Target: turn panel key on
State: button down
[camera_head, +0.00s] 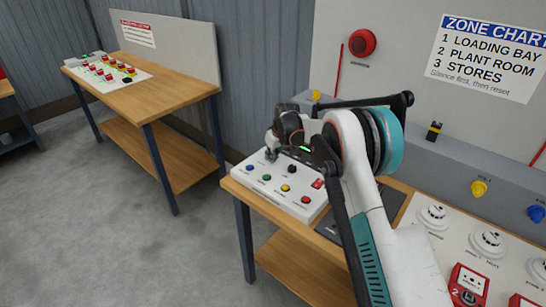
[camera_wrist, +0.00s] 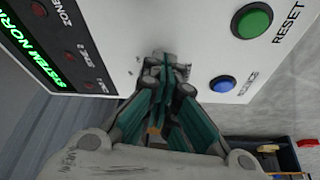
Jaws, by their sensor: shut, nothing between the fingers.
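The white control panel (camera_head: 256,188) stands on a wooden bench, with a row of blue, green, yellow and red buttons along its front. In the wrist view the panel (camera_wrist: 135,22) shows a green RESET button (camera_wrist: 252,20), a blue button (camera_wrist: 222,85) and a lit green display (camera_wrist: 30,52). My gripper (camera_head: 271,156) is at the panel's left rear part. Its fingers (camera_wrist: 166,72) are shut and empty, pointing at the panel face between display and buttons. No key is clearly visible; the spot beyond the fingertips is hidden. I cannot tell whether they touch the panel.
A black knob (camera_head: 291,169) and a red switch (camera_head: 317,184) rise from the panel right of my gripper. A second bench (camera_head: 150,92) stands at the left. White detectors (camera_head: 433,216) and red call points (camera_head: 468,285) lie at the right. The floor between benches is clear.

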aim_at(264, 160)
jog(key=m, duration=0.2)
jog(key=a+m+h+b, duration=0.1)
jog(key=m, duration=0.1)
jog(key=a+m+h, duration=0.1)
jog(key=m, duration=0.1)
jog(key=shift+s+a+r+t, duration=0.1)
jog(key=shift+a+t, duration=0.05)
jog(key=shift+t, duration=0.25)
jog(key=shift+a, duration=0.1)
jog(key=shift+a+r+b, duration=0.15)
jog(key=shift+a+b, duration=0.1)
jog(key=shift+b, duration=0.1)
jog(key=shift+w+d, duration=0.2)
